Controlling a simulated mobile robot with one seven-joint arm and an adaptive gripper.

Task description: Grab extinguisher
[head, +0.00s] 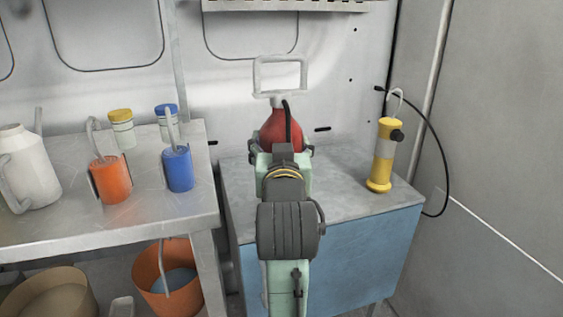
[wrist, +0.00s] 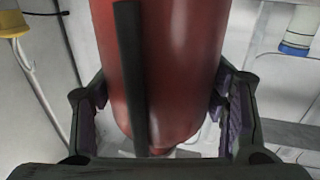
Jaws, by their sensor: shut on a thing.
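The red extinguisher (head: 283,128) is upright over the blue cabinet's top in the head view, with a pale frame-like handle above it and a black hose on its front. Its lower part is hidden behind my arm. In the wrist view the red body (wrist: 185,65) fills the middle, with a dark strip running down it. My gripper (head: 281,150) is at the extinguisher's front. In the wrist view its fingers (wrist: 165,115) are on both sides of the body, shut on it. I cannot tell whether the base touches the cabinet top.
A yellow lantern-like cylinder (head: 382,155) stands at the right of the blue cabinet (head: 345,255). The metal table (head: 130,222) at left holds an orange can (head: 110,180), a blue can (head: 178,168) and a white jug (head: 30,170). The cabinet top between extinguisher and cylinder is clear.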

